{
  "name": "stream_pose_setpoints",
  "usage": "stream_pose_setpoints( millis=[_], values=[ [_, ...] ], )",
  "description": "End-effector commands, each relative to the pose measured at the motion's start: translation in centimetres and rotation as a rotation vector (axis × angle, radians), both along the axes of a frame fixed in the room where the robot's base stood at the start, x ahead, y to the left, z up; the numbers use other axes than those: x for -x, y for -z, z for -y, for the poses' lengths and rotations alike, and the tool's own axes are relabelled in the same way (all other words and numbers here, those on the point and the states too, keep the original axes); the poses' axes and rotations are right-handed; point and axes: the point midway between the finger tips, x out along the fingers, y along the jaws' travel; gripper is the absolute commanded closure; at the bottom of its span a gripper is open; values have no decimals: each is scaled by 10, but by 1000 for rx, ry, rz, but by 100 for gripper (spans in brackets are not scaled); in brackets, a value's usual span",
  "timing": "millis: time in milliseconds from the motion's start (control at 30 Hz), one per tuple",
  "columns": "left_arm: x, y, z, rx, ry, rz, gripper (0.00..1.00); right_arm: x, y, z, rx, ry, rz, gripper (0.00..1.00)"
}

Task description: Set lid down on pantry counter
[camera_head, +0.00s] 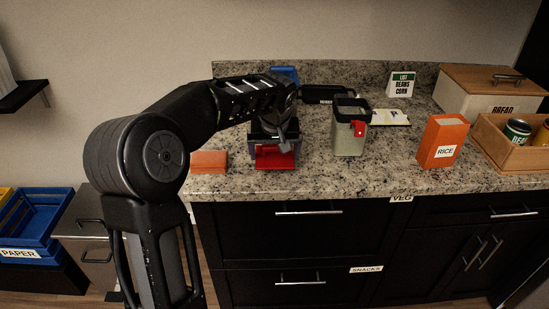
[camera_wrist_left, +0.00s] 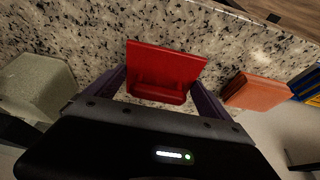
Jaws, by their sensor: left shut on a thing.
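The red lid (camera_head: 275,160) is a flat plate with a raised block on it; in the wrist view it shows (camera_wrist_left: 165,68) between the two fingers. My left gripper (camera_head: 273,143) is shut on it, low over the front part of the speckled granite counter (camera_head: 310,180). The gripper hides part of the lid in the head view. I cannot tell whether the lid touches the counter. My right gripper is not in view.
A grey-green canister (camera_head: 348,140) with a red latch stands right of the lid. An orange block (camera_head: 209,161) lies close on its left. A rice box (camera_head: 441,141), wooden crate (camera_head: 490,143) and bread bin (camera_head: 470,100) stand farther right. Bare counter lies between lid and canister.

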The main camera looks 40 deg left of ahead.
Motion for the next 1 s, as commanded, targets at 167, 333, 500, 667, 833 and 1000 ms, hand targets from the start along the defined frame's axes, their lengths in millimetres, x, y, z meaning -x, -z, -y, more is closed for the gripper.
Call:
stream_pose_setpoints(
  millis=[167, 333, 500, 667, 833, 1000],
  values=[
    [0, 21, 0, 0, 0, -1, 47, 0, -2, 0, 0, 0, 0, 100],
    [0, 22, 0, 0, -1, 1, 47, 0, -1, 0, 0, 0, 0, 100],
    [0, 25, 0, 0, 0, 0, 47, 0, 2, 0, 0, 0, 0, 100],
    [0, 25, 0, 0, 0, 0, 0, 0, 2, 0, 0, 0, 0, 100],
    [0, 25, 0, 0, 0, 0, 0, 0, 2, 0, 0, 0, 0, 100],
    [0, 20, 0, 0, 0, 0, 0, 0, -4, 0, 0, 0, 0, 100]
  ],
)
